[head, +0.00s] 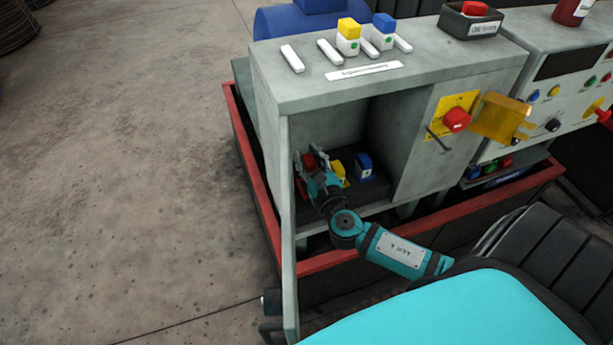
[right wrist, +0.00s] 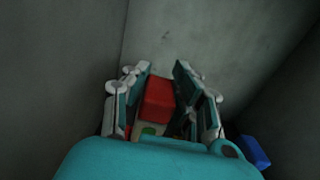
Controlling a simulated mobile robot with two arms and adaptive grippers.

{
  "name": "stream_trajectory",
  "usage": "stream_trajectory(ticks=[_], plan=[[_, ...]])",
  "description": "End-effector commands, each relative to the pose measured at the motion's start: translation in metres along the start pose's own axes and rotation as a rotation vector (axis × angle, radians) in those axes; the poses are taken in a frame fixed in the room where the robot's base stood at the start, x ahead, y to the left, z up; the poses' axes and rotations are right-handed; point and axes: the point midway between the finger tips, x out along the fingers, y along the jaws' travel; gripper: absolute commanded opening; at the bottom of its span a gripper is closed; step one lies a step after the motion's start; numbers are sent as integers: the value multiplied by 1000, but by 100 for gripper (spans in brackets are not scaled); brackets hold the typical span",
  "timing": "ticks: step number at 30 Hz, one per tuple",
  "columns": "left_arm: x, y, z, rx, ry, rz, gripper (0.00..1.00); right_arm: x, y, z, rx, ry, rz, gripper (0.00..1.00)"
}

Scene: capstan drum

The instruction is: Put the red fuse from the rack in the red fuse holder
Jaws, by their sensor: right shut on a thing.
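My right gripper (head: 311,160) is inside the open compartment of the grey cabinet, at its left side. It is shut on the red fuse (right wrist: 158,100), a red-topped block with a pale lower part and a green spot. The red fuse holder is mostly hidden by the gripper and fuse; a sliver of red shows beside the left finger in the right wrist view. I cannot tell whether the fuse touches the holder. The rack on the cabinet top has pale dividers (head: 291,58); its left slot is empty. My left gripper is not in view.
Yellow (head: 337,168) and blue (head: 363,165) blocks stand right of my gripper in the compartment. A yellow fuse (head: 348,37) and a blue fuse (head: 383,32) stand in the rack. The compartment's left wall is close. A red knob (head: 457,120) is on the front panel.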

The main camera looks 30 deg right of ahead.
Motion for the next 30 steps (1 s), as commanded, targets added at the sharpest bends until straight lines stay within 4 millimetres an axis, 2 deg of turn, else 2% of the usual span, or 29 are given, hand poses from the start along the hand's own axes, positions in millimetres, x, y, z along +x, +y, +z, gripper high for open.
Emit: stream_trajectory(ticks=[1,5,12,18,24,25,30], plan=[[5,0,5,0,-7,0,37,0,0,-9,-1,-1,0,0],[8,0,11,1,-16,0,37,1,0,-19,-1,-2,0,0],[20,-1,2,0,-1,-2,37,0,0,-51,-1,-1,0,0],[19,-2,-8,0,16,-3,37,0,0,-53,0,-2,0,0],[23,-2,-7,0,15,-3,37,0,1,-57,0,-2,0,0],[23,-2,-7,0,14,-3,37,0,1,-57,0,-1,0,25],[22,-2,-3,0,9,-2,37,0,0,-56,0,-1,1,47]])
